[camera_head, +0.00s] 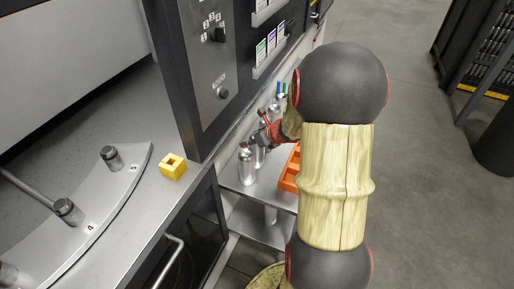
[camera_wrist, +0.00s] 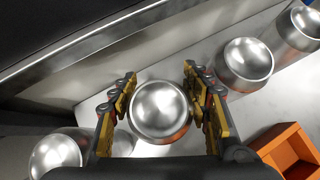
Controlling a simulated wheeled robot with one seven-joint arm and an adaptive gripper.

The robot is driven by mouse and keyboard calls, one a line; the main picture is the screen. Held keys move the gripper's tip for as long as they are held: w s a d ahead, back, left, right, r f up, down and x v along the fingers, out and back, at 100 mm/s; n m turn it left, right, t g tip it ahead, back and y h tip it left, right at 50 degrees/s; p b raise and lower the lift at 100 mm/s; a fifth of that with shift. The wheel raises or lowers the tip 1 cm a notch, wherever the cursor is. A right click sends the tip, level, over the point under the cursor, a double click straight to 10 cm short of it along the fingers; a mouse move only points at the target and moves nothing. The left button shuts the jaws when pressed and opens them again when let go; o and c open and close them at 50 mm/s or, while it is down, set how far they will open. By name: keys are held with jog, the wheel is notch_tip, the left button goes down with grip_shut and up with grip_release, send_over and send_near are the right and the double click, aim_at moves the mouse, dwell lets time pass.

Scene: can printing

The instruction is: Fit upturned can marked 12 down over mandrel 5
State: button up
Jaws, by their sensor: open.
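In the wrist view a silver can (camera_wrist: 160,110) with a rounded, domed end facing the camera stands between the two fingers of my gripper (camera_wrist: 160,78). The fingers are open, one on each side of it, with a gap showing. No number can be read on it, so I cannot tell whether it is can 12. In the head view my gripper (camera_head: 258,139) is low over the row of cans, partly hidden by my arm. Mandrel 5 (camera_head: 112,157) is a bare, short metal post with a dark top on the curved plate at left, beside the label 5.
Other cans stand close by: one at left (camera_wrist: 55,156) and more at right (camera_wrist: 248,60). An orange tray (camera_head: 289,172) lies beside them on the metal shelf (camera_head: 236,183). Mandrel 4 (camera_head: 67,210) and a yellow block (camera_head: 172,166) flank mandrel 5. A dark machine column (camera_head: 185,110) rises between.

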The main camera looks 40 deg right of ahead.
jog(key=shift+r, duration=0.1)
jog(key=c, duration=0.5)
